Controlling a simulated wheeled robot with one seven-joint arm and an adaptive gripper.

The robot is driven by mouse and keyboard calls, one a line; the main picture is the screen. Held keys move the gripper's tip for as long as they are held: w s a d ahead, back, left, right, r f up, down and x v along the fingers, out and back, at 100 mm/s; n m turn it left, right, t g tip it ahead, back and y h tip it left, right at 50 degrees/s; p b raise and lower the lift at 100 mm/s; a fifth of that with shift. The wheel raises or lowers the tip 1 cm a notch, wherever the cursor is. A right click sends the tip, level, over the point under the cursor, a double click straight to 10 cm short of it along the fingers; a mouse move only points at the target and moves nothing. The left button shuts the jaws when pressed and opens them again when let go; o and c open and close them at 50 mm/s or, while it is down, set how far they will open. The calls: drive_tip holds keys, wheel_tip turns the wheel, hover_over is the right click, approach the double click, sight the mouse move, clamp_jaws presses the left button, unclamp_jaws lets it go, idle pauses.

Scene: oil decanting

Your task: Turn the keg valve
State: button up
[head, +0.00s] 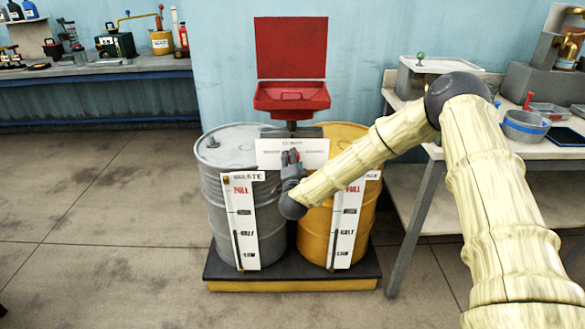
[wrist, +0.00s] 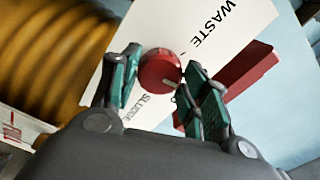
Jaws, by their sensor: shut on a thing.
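A round red knob (wrist: 159,69) with a pale mark on its rim sits on a white panel (wrist: 208,30) lettered "WASTE" and "SLUDGE" in the wrist view. My gripper (wrist: 163,64) is shut on this knob, with its green-padded fingers on either side. In the head view my gripper (head: 291,156) is at the front of the white panel (head: 313,148), between a grey drum (head: 217,190) and a yellow drum (head: 371,215). There it hides most of the knob. A brass tap (head: 569,42) shows at the far right, apart from my gripper.
An open red funnel box (head: 291,100) stands above the drums. Both drums stand on a dark pallet (head: 290,272) with level gauges in front. A right bench (head: 430,148) holds trays and a blue-rimmed pan (head: 526,126). The floor at the left is clear.

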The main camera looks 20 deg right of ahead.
drive_tip(key=shift+f+m+b, duration=0.15)
drive_tip(key=shift+m+b, duration=0.35)
drive_tip(key=shift+m, duration=0.3)
drive_tip(key=o, duration=1)
drive_tip(key=shift+s+d, duration=0.1)
drive_tip(key=shift+d, duration=0.05)
drive_tip(key=v, duration=1.2)
